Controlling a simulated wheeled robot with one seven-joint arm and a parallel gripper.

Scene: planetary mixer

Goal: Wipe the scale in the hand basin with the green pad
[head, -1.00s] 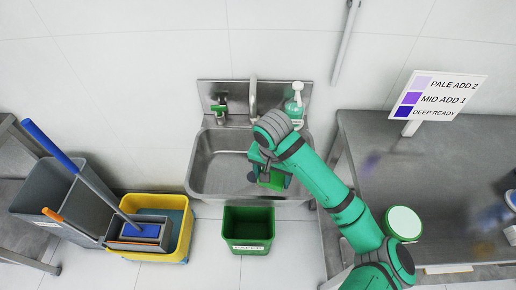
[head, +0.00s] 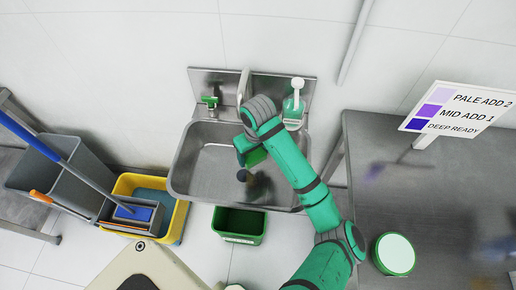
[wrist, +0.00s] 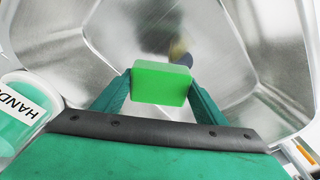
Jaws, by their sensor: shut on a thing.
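My gripper (wrist: 160,88) is shut on the green pad (wrist: 160,80), a bright block held between its two fingers. In the head view my gripper (head: 246,150) is over the steel hand basin (head: 195,165), with the pad (head: 257,156) partly hidden by my arm. The pad looks to be above the basin floor, apart from it. A brownish patch (head: 261,185), possibly the scale, lies on the basin floor beside a dark round spot (head: 244,175) that looks like the drain. In the wrist view the patch (wrist: 184,60) is partly hidden behind the pad.
A soap bottle (head: 293,106) stands at the basin's back right, and a tap (head: 243,85) rises at the back. A green item (head: 210,102) is at the back left. A green bin (head: 238,225) and yellow mop bucket (head: 183,215) stand below. A steel table (head: 365,225) is at right.

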